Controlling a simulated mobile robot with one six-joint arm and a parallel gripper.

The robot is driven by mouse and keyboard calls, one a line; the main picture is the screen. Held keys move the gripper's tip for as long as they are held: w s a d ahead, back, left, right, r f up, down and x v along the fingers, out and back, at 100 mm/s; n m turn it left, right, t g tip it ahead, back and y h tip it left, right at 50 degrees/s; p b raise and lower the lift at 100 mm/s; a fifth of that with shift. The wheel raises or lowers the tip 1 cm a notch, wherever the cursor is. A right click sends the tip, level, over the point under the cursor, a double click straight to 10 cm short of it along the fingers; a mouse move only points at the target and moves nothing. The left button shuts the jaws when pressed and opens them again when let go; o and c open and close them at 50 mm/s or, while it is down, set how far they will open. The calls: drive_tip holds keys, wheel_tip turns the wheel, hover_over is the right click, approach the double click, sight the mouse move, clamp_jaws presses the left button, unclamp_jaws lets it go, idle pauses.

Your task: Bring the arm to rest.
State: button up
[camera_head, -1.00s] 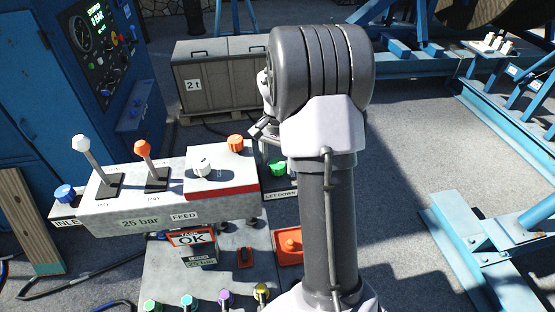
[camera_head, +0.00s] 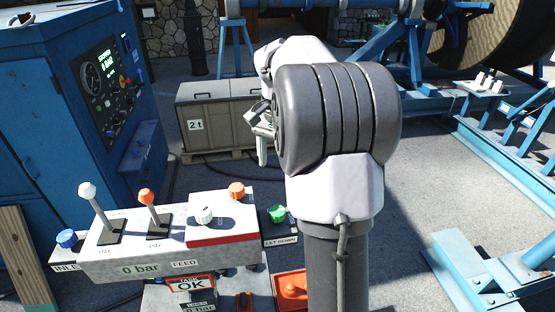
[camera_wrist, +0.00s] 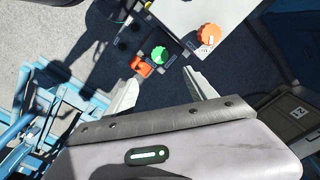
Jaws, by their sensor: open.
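My arm stands upright in the right middle of the head view, with its grey elbow high. My gripper (camera_head: 263,148) shows to the left of the elbow, above the console's right end, and is partly hidden by the arm. In the wrist view its two fingers (camera_wrist: 160,77) are spread apart with nothing between them. The grey control console (camera_head: 140,262) stands below and left, and the fingers look clear of it. A green knob (camera_head: 277,213) and an orange knob (camera_head: 237,189) are at its right; both also show in the wrist view beyond the fingers.
The console has a white lever (camera_head: 88,191), an orange lever (camera_head: 147,197) and a plate reading 0 bar. A blue cabinet (camera_head: 60,130) stands left and a crate marked 2 t (camera_head: 222,128) behind. Blue steel frames (camera_head: 490,270) stand right, with open floor between.

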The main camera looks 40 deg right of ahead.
drive_tip(key=shift+a+f, duration=0.1)
drive_tip(key=s+a+f+n+t+b, duration=0.1)
drive_tip(key=s+a+f+n+b, duration=0.2)
drive_tip(key=a+b, duration=0.35)
drive_tip(key=s+a+f+n+t+b, duration=0.1)
drive_tip(key=s+a+f+t+b, duration=0.15)
drive_tip(key=a+f+b, duration=0.45)
drive_tip(key=s+a+f+n+b, duration=0.25)
drive_tip(key=a+b, duration=0.25)
drive_tip(key=a, duration=0.4)
drive_tip(key=s+a+f+n+t+y+b, duration=0.2)
drive_tip(key=s+a+f+b, duration=0.4)
drive_tip(key=s+f, duration=0.3)
drive_tip(key=shift+s+a+f+n, duration=0.35)
drive_tip(key=shift+a+f, duration=0.25)
drive_tip(key=shift+a, duration=0.3)
